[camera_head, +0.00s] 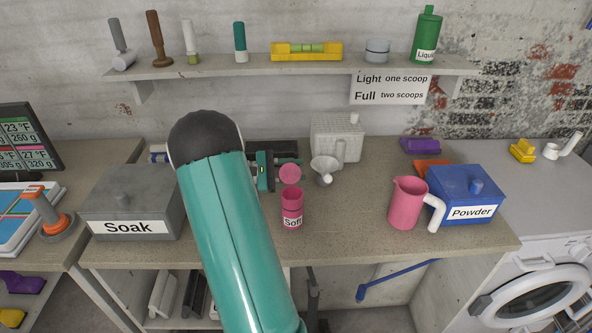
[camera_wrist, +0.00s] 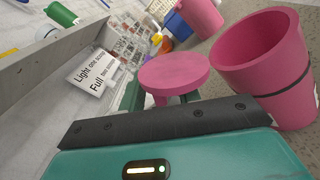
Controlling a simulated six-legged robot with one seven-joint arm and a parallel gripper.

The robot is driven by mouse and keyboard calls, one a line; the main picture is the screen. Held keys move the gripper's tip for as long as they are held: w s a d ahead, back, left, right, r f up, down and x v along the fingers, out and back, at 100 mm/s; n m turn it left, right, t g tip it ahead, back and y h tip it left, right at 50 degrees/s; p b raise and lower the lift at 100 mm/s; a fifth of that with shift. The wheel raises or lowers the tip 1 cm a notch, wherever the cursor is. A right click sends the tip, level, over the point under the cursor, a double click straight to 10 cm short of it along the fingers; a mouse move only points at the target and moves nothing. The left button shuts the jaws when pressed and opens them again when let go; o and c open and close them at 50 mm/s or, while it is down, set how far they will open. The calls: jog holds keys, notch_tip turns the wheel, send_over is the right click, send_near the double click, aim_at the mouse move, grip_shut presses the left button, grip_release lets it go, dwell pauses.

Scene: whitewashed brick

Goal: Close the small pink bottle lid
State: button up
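The small pink bottle labelled "Soft" (camera_head: 292,216) stands upright on the counter with its mouth uncovered. Its round pink lid (camera_head: 290,174) shows just behind and above the mouth, tilted. In the wrist view the lid (camera_wrist: 174,71) is in front of my gripper, and the bottle (camera_wrist: 268,92) is to its right with its mouth open. My gripper (camera_head: 288,173) is at the lid from the left. Its two dark green fingers (camera_wrist: 162,98) are apart, one on each side of a pink part under the lid. The lid hides the fingertips, and I see no clear grip.
A pink jug (camera_head: 405,204) and a blue "Powder" box (camera_head: 465,190) stand to the right. A grey "Soak" box (camera_head: 130,205) stands left. A white basket (camera_head: 326,130) and a pale funnel-like cup (camera_head: 325,168) are close behind the bottle. The counter front is clear.

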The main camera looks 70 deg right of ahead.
jog(key=shift+s+d, duration=0.15)
jog(key=shift+s, duration=0.1)
jog(key=shift+c, duration=0.2)
grip_shut()
